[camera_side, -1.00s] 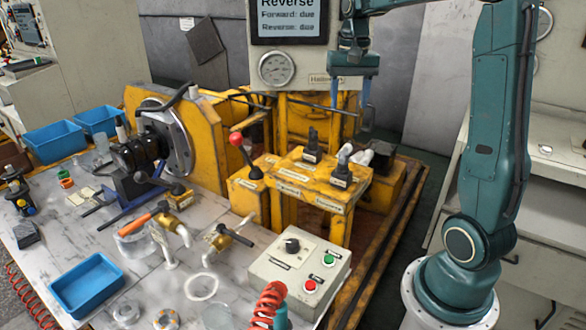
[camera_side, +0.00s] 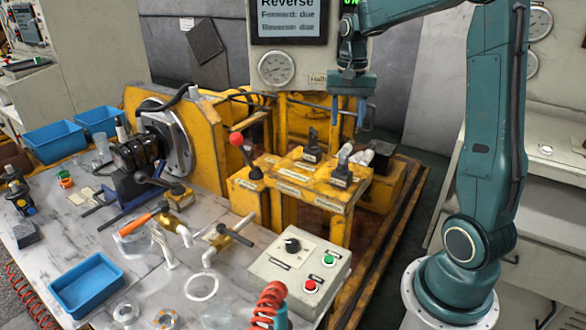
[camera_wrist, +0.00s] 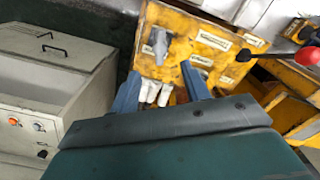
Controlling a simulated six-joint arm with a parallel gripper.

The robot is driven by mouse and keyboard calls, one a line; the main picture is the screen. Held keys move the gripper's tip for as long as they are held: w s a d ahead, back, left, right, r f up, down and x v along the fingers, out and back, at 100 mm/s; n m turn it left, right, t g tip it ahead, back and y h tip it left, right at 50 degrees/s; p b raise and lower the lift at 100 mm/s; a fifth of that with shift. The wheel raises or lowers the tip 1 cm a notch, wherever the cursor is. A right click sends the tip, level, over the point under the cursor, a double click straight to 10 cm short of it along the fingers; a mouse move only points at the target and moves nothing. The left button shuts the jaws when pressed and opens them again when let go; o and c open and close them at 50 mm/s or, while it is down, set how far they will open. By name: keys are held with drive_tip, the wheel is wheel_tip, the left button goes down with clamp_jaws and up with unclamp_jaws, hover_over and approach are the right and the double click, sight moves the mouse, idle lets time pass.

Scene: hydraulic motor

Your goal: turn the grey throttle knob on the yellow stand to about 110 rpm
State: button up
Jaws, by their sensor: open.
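The yellow stand (camera_side: 300,182) is in the middle of the side view. The grey throttle knob (camera_side: 343,158) stands upright on its right part, above a small label. In the wrist view the grey knob (camera_wrist: 158,42) shows beyond my fingers. My gripper (camera_side: 348,116) is above the stand, over the knob's area, with its blue fingers pointing down. It is open and apart from the knob. In the wrist view my gripper (camera_wrist: 162,84) has white objects (camera_wrist: 155,92) showing between its spread fingers.
A black lever (camera_side: 312,148) stands left of the knob, and a red-ball lever (camera_side: 238,141) farther left. White objects (camera_side: 361,157) lie just behind the knob. A display (camera_side: 289,20) and a gauge (camera_side: 276,69) are on the cabinet behind. A control box (camera_side: 296,273) is in front.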

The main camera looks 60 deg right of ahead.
sight(344, 152)
wheel_tip(344, 152, down, 10)
idle(0.5)
drive_tip(key=c, duration=1)
